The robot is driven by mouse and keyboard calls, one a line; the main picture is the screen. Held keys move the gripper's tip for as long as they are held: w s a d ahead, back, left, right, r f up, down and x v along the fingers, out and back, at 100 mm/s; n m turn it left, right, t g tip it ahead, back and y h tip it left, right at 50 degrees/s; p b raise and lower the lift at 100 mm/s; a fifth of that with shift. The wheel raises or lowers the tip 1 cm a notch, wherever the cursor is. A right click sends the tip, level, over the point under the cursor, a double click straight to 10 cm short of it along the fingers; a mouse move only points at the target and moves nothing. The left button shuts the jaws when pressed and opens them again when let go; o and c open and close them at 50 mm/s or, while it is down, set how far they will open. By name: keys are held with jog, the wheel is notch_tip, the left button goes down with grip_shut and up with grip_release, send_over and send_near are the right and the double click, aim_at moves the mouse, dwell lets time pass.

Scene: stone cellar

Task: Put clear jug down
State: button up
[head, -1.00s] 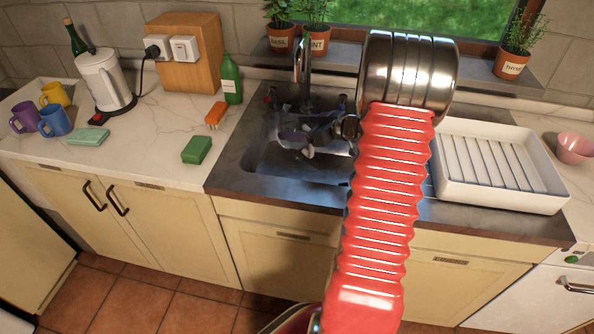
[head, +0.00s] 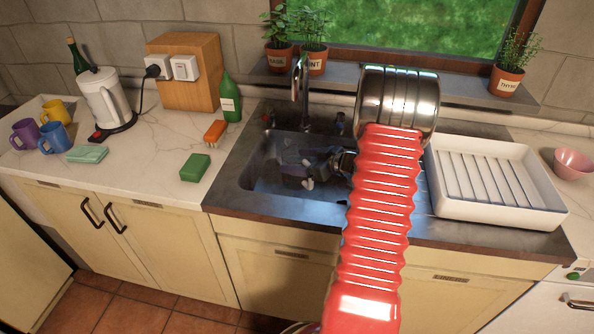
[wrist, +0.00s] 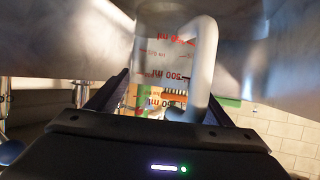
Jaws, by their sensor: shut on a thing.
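The clear jug (wrist: 150,62) with red measuring marks and a pale handle (wrist: 204,65) fills the middle of the wrist view, between the dark fingers. Its printed marks look upside down in that view. My gripper (wrist: 163,98) is shut on the jug. In the head view my gripper (head: 312,168) is inside the steel sink (head: 262,178), partly behind my red arm. The jug is hard to make out there against the steel. Whether its base touches the sink floor cannot be told.
A white dish rack (head: 497,210) stands right of the sink. A green sponge (head: 195,168), an orange brush (head: 214,132) and a green bottle (head: 230,95) stand or lie left of it. The tap (head: 300,78) rises behind the sink. The left counter's front strip is mostly clear.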

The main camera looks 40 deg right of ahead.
jog(key=shift+f, duration=1.8)
jog(key=o, duration=1.2)
jog(key=shift+f, duration=0.15)
jog(key=v, duration=0.7)
jog(key=shift+s, duration=0.25)
